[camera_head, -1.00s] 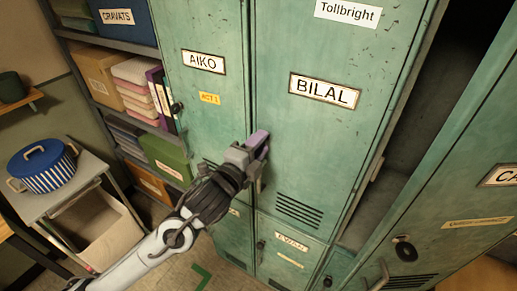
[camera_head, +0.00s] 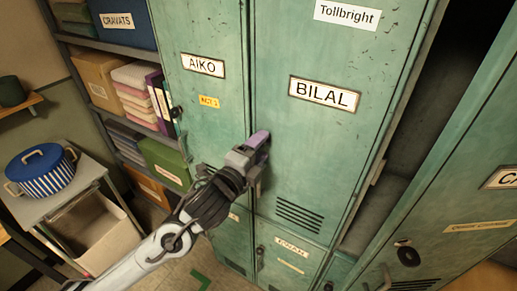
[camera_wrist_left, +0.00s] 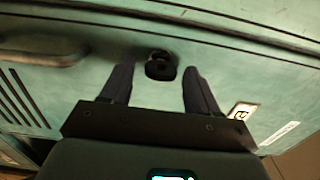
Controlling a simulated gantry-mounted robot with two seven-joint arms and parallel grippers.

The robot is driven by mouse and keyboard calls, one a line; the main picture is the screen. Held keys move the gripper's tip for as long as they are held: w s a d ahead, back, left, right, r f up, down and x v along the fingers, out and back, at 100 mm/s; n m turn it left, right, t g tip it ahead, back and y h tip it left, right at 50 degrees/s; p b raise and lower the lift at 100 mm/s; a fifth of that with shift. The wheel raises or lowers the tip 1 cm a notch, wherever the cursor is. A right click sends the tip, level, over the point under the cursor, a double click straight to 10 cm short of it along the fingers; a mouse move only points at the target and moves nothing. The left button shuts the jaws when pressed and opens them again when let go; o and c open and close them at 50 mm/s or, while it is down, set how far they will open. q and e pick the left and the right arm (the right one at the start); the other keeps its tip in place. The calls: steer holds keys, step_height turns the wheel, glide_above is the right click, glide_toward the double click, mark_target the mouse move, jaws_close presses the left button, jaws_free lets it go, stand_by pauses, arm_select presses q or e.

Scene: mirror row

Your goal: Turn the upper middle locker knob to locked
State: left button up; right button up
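The upper middle locker door (camera_head: 315,145) is green, carries a "BILAL" name plate (camera_head: 324,94) and is shut. My left gripper (camera_head: 262,138) is at the lower left edge of this door and hides its knob in the head view. In the left wrist view the black knob (camera_wrist_left: 160,67) sits on the green door, centred between the spread fingertips of my left gripper (camera_wrist_left: 158,75). A gap shows on both sides of the knob, so the gripper is open. I cannot tell how deep the knob lies between the fingers. My right gripper is not in view.
A door handle (camera_wrist_left: 45,50) lies to the left in the wrist view. The "AIKO" locker (camera_head: 205,105) is left of the middle one. At the right a locker door (camera_head: 450,210) with a black knob (camera_head: 407,253) stands open. A cart with a blue striped pot (camera_head: 42,170) stands at the left.

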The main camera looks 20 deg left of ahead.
arm_select(q)
steer(key=shift+s, duration=0.1)
steer(key=s+a+b, duration=0.2)
steer(key=s, duration=0.8)
steer(key=shift+s, duration=0.25)
